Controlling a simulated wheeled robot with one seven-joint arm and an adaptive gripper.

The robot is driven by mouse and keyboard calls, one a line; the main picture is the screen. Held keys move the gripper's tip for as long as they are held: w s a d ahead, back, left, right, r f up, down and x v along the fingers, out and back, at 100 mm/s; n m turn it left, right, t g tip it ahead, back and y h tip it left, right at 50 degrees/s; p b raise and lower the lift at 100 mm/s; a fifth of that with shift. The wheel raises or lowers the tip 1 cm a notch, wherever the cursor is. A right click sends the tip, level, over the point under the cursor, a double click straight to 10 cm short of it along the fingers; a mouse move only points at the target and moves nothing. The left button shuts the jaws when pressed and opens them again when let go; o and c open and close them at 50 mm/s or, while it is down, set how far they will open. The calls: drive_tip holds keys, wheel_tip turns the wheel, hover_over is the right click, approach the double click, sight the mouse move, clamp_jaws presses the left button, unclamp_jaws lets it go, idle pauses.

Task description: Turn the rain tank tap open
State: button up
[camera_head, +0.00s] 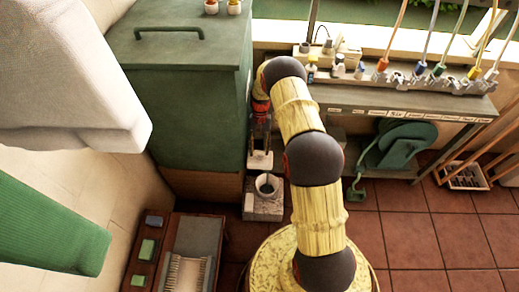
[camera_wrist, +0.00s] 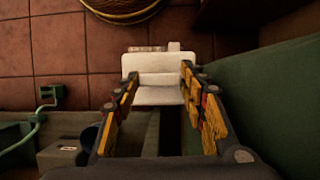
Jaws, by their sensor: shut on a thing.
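The green rain tank (camera_head: 185,90) stands left of centre in the head view, and its wall (camera_wrist: 270,100) fills the right side of the wrist view. My gripper (camera_head: 259,148) points down beside the tank's right side. In the wrist view my gripper (camera_wrist: 160,88) has its yellow-padded fingers on either side of a pale, stepped piece, apparently the tap (camera_wrist: 155,80). The fingers are shut on it with a gap between them. The tap's spout and the exact handle angle cannot be made out; the arm and fingers hide part of this area.
A pale block with a round cup (camera_head: 267,185) stands below my gripper. A bench (camera_head: 400,102) with hoses and coloured connectors is at the right, a green hose reel (camera_head: 400,143) under it. Red floor tiles (camera_head: 440,240) are clear at the lower right.

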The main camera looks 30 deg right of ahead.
drive_tip(key=o, duration=1.1)
drive_tip(key=shift+o, duration=0.4)
